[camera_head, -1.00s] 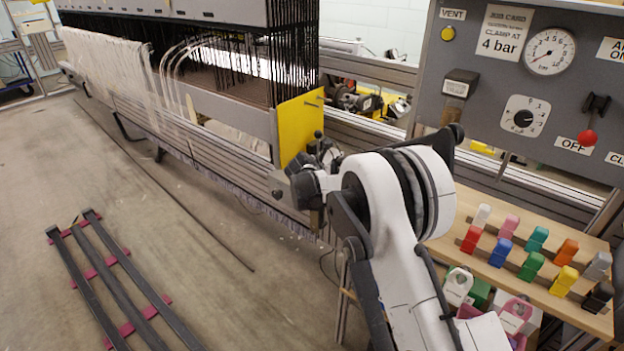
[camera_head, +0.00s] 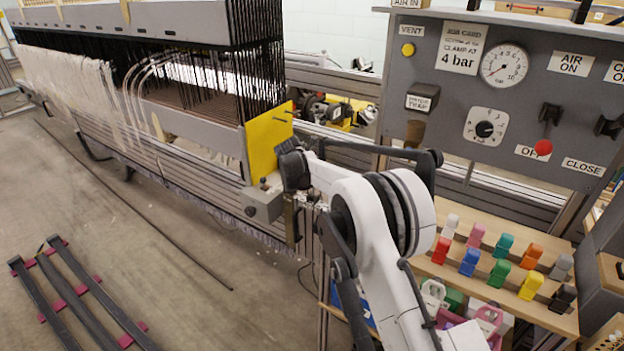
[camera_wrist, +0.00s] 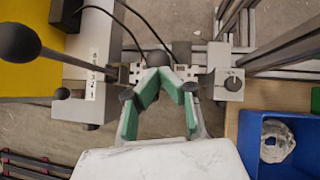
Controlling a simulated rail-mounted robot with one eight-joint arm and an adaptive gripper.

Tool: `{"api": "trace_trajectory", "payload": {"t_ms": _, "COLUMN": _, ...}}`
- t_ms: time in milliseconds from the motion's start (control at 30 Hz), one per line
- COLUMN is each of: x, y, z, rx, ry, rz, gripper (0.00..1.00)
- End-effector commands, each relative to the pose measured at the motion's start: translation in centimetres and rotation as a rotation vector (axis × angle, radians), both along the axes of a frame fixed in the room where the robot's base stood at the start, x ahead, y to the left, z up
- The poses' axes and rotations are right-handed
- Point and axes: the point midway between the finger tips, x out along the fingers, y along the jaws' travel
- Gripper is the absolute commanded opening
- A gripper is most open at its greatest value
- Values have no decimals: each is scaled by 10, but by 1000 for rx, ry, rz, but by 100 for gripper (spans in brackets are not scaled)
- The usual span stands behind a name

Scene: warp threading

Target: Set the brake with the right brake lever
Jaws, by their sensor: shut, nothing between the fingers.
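My gripper (camera_wrist: 166,76) is shut and empty, its green-padded fingers meeting at the tips in the wrist view. A dark round knob (camera_wrist: 158,59), possibly the right brake lever's, lies just beyond the fingertips; I cannot tell whether they touch it. A larger dark knob on a rod (camera_wrist: 18,42) stands at the upper left, over the yellow end plate (camera_wrist: 22,70). In the head view my wrist is at the loom's right end, by the yellow end plate (camera_head: 268,140) and a grey block (camera_head: 263,205). My fingers are hidden there.
A grey block with a round dial (camera_wrist: 229,85) sits right of my fingertips, and a blue bin (camera_wrist: 252,150) is at lower right. The control panel (camera_head: 465,130) and a rack of coloured clips (camera_head: 520,255) stand right of my arm. Floor at left is mostly open.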

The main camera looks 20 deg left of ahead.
Motion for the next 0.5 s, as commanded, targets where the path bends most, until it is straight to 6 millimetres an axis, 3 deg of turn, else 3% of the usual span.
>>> {"api": "trace_trajectory", "payload": {"t_ms": 333, "x": -1, "y": 0, "z": 0, "rx": 0, "ry": -1, "rz": 0, "gripper": 0}}
{"api": "trace_trajectory", "payload": {"t_ms": 500, "x": -12, "y": -1, "z": 3, "rx": -1, "ry": -1, "rz": -1, "gripper": 0}}
